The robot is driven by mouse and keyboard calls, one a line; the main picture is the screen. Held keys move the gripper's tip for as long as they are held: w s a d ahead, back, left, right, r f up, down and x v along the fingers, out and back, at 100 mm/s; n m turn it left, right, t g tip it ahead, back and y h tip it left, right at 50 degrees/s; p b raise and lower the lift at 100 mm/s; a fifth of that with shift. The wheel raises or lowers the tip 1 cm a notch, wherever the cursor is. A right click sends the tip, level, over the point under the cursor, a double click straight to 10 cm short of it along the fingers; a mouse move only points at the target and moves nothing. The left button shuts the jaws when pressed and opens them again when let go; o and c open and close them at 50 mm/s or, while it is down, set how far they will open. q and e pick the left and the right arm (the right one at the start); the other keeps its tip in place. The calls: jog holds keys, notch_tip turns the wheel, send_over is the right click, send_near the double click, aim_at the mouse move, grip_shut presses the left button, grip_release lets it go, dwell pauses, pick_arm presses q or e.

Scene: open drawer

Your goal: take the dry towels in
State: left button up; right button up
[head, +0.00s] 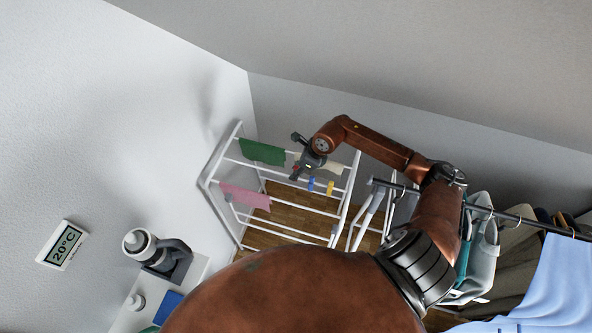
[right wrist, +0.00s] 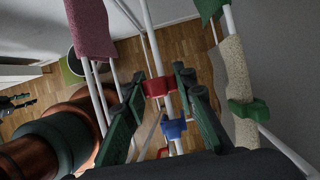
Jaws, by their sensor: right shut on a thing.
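A white drying rack (head: 238,127) stands at the wall corner. A green towel (head: 262,152), a pink towel (head: 245,196) and a cream towel (head: 334,167) hang on its bars. My right gripper (head: 301,162) is over the rack; in the right wrist view its fingers are shut on a red peg (right wrist: 157,87) at a white bar. A blue peg (right wrist: 173,129) is on a bar just below it, and a green peg (right wrist: 247,110) clips the cream towel (right wrist: 236,75). The pink towel (right wrist: 91,28) hangs at upper left. My left gripper is not seen in the head view.
A yellow peg (head: 331,187) sits beside the blue one. Right of the rack is a clothes rail (head: 500,214) with garments and a light blue cloth (head: 562,285).

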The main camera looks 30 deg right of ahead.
jog(key=shift+f+b, duration=1.45)
jog(key=shift+f, duration=0.55)
jog(key=o, duration=1)
jog(key=shift+r, duration=0.2)
jog(key=v, duration=1.1)
jog(key=shift+s+d+r, duration=0.1)
jog(key=shift+s+r, duration=0.05)
jog(key=shift+r, duration=0.15)
jog(key=shift+f, duration=0.1)
